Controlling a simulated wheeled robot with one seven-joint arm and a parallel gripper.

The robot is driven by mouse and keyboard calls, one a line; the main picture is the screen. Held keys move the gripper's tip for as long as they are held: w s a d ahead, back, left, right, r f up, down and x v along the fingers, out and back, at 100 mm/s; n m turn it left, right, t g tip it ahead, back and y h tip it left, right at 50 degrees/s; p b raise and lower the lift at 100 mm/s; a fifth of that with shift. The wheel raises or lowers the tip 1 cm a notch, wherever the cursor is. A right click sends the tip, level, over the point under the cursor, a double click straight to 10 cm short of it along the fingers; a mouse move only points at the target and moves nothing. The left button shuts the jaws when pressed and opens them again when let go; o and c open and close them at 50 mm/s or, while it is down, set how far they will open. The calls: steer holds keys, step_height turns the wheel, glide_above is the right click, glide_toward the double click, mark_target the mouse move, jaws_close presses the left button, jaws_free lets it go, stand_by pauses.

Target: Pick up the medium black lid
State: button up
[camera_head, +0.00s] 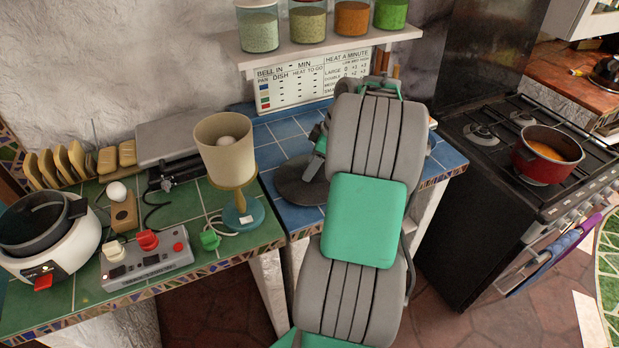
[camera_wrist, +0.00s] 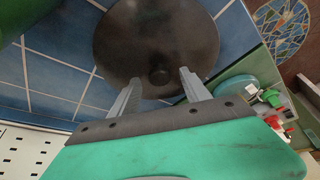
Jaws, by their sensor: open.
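The black lid (camera_head: 297,178) lies on the blue tiles of the counter in the head view, partly hidden behind my arm. In the wrist view the round dark lid (camera_wrist: 155,35) fills the top middle, with its small knob (camera_wrist: 159,75) facing the camera. My gripper (camera_wrist: 157,82) is open, its two grey fingers apart with the knob showing between their tips. I cannot tell whether the fingers touch the lid. In the head view my gripper (camera_head: 318,143) is mostly hidden behind my arm, above the lid.
A lamp (camera_head: 225,145) stands left of the lid. A grey control box (camera_head: 147,260) and a white cooker (camera_head: 48,235) sit further left on green tiles. A shelf with jars (camera_head: 320,35) overhangs the back. A stove with a red pot (camera_head: 545,168) is at right.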

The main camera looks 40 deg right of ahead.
steer(key=shift+f, duration=0.2)
jaws_close()
stand_by(0.5)
stand_by(0.8)
